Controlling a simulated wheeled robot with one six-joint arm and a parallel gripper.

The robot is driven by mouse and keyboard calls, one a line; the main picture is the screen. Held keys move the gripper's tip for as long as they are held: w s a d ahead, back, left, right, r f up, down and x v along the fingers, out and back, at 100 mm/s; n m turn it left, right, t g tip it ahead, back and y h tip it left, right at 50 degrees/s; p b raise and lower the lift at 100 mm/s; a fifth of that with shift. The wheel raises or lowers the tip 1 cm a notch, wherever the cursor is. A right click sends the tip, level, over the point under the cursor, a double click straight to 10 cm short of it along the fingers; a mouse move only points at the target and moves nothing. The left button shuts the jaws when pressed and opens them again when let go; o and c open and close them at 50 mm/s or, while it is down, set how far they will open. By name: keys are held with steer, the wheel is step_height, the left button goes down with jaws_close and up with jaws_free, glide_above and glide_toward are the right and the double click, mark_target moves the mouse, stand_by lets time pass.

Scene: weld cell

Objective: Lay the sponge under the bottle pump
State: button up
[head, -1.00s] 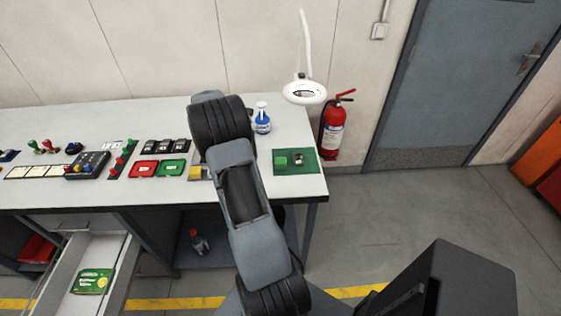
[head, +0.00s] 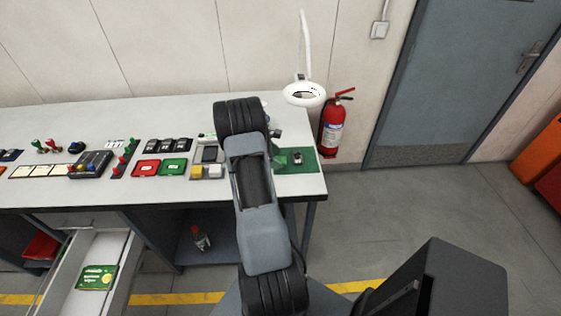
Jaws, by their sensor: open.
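A small green block, which may be the sponge, shows as a sliver (head: 281,159) on the green mat (head: 308,166) at the bench's right end; my arm covers most of it. A yellow block (head: 197,172) and a pale block sit left of my arm; I cannot tell for sure which block is the sponge. My gripper (head: 276,134) shows only in part, at the right edge of my arm and close to the mat's left side. It is open. The blue pump bottle is almost wholly hidden behind my arm, with only a bit of its top (head: 264,101) showing.
A magnifier lamp (head: 304,94) stands at the back right, beside a red fire extinguisher (head: 332,128). Red and green trays (head: 173,168), switches and a control box (head: 90,163) fill the bench's left. An open drawer (head: 124,275) juts out below.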

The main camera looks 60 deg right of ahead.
steer(key=shift+x, duration=1.1)
steer(key=shift+c, duration=0.2)
steer(key=c, duration=1)
steer(key=shift+r, duration=0.15)
